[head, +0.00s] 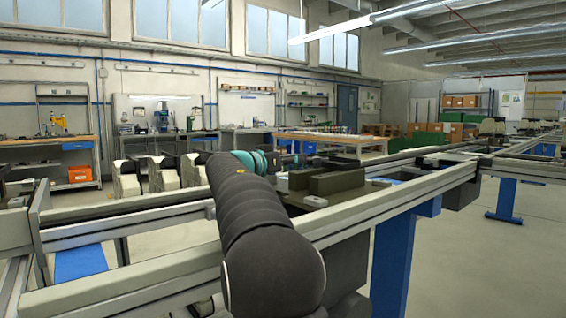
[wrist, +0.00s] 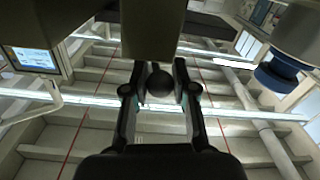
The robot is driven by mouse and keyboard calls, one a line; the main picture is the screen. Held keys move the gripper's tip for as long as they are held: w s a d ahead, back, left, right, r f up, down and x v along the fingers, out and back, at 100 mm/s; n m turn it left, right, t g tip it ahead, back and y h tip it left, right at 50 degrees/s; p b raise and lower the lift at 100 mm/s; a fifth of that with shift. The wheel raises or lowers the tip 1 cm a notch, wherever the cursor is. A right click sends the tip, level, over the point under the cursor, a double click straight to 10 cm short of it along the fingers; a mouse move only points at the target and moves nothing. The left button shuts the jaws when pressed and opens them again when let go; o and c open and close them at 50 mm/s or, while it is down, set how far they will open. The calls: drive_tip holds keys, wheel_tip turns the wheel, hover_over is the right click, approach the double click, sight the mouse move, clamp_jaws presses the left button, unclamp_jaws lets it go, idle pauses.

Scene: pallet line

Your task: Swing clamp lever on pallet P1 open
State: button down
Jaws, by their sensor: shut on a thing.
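In the wrist view my gripper (wrist: 160,80) has its two fingers on either side of a dark round knob (wrist: 159,84), which I take to be the end of the clamp lever. The fingers are shut on it. The rest of the lever cannot be made out. An olive block (wrist: 160,30) fills the view just beyond the fingertips. In the head view, olive blocks (head: 337,182) sit on a dark pallet (head: 297,202) on the conveyor, right of my arm. My arm hides part of the pallet there, and I cannot make out the lever or my fingertips. No pallet label is readable.
The conveyor's near rail (head: 130,278) runs across in front, under my arm. Several pale machine-like units (head: 160,176) stand behind the line on the left. A lit screen (wrist: 33,59) is at the wrist view's left, and a grey and blue part (wrist: 276,74) at its right.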

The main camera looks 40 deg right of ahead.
drive_tip(key=shift+w+d+r+m+g+p, duration=0.15)
drive_tip(key=shift+w+m+g+p, duration=0.2)
drive_tip(key=shift+m+g, duration=0.5)
drive_tip(key=shift+w+d+f+m+g+p, duration=0.1)
drive_tip(key=shift+w+d+m+g+p, duration=0.25)
drive_tip(key=shift+g, duration=0.9)
drive_tip(key=shift+a, duration=0.2)
drive_tip(key=c, duration=0.9)
unclamp_jaws()
drive_tip(key=shift+s, duration=0.1)
drive_tip(key=shift+a, duration=0.1)
drive_tip(key=shift+a, duration=0.15)
drive_tip(key=v, duration=1.1)
drive_tip(key=shift+a+r, duration=0.2)
drive_tip(key=shift+a, duration=0.1)
